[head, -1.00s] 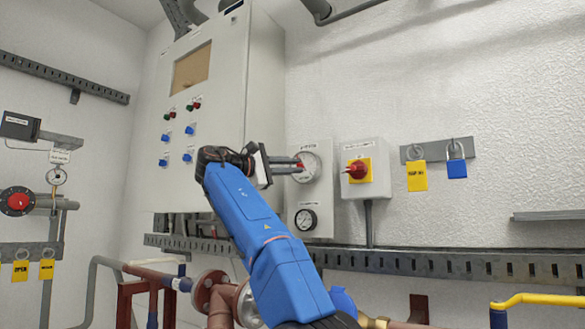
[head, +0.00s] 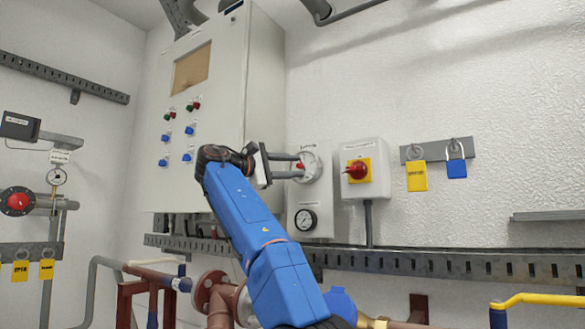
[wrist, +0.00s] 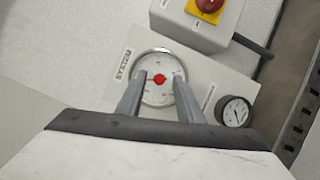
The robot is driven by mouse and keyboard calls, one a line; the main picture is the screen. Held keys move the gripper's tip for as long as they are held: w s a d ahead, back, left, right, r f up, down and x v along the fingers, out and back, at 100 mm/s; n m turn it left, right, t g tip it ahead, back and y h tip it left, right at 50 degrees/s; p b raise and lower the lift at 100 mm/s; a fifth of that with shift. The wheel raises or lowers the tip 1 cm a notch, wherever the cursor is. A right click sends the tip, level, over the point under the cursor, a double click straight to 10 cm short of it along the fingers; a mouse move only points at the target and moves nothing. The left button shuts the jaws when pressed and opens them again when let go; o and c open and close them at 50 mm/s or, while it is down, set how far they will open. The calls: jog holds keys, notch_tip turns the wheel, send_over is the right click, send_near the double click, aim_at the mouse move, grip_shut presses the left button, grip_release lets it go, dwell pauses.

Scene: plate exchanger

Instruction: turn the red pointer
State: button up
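The red pointer (wrist: 159,79) is a round red hub with a thin needle on the white face of a round, silver-rimmed gauge (wrist: 158,56). In the wrist view the needle reaches left from the hub. The gauge also shows on its grey plate in the head view (head: 312,160), with the red pointer (head: 300,166) at its left side. My gripper (head: 299,165) is open in front of the gauge. In the wrist view its two grey fingers stand on either side of the red hub, with a gap to each.
A smaller black-rimmed gauge (head: 306,220) sits just below. A grey box with a red knob on a yellow plate (head: 357,171) is to the right. The large control cabinet (head: 264,90) stands close on the left. Padlock tags (head: 417,176) hang farther right.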

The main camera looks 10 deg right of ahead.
jog(key=shift+a, duration=0.1)
jog(key=v, duration=0.7)
jog(key=shift+a, duration=0.15)
jog(key=shift+s, duration=0.1)
